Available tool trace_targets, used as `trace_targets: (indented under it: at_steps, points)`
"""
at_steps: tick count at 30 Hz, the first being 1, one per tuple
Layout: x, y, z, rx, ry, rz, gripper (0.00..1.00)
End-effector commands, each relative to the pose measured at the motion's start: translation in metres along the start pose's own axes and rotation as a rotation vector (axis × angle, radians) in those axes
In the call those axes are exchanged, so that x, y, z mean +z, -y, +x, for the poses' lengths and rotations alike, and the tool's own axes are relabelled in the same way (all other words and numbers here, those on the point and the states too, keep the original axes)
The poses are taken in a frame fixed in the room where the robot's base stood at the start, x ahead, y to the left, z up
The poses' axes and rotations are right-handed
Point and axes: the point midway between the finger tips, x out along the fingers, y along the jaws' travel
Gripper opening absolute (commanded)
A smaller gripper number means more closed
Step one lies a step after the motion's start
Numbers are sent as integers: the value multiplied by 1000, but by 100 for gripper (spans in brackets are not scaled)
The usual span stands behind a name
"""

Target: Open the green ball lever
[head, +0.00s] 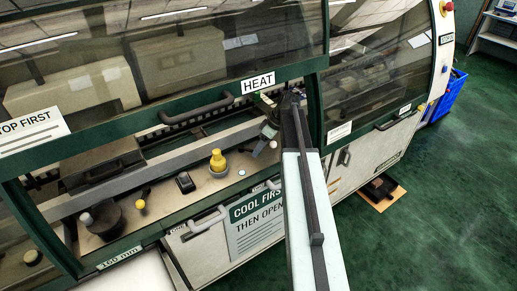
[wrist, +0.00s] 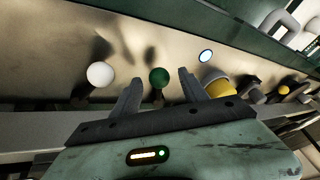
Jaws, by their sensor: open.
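The green ball lever (wrist: 159,77) shows in the wrist view, its ball on a short dark stem over the beige panel. My gripper (wrist: 160,79) is open, with one finger on each side of the green ball in that view. I cannot tell whether either finger touches it. A white ball lever (wrist: 100,74) stands to the left and a yellow knob (wrist: 217,87) to the right, close by the right finger. In the head view my gripper (head: 267,117) is at the machine's opening below the HEAT sign. I cannot make out the green ball there.
The green machine frame and its raised windows edge the opening above. A grey handle (head: 197,108) crosses near it. On the panel stand the yellow knob (head: 218,161), a black switch (head: 185,182) and a small yellow ball (head: 140,204). Green floor at the right is mostly clear.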

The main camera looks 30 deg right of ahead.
Motion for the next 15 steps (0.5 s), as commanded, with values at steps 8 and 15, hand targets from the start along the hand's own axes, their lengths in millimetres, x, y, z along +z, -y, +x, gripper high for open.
trace_targets:
  at_steps: [8,15]
  points:
    - [-3,2,-59,1,1,1,52]
    - [1,0,-67,0,2,1,52]
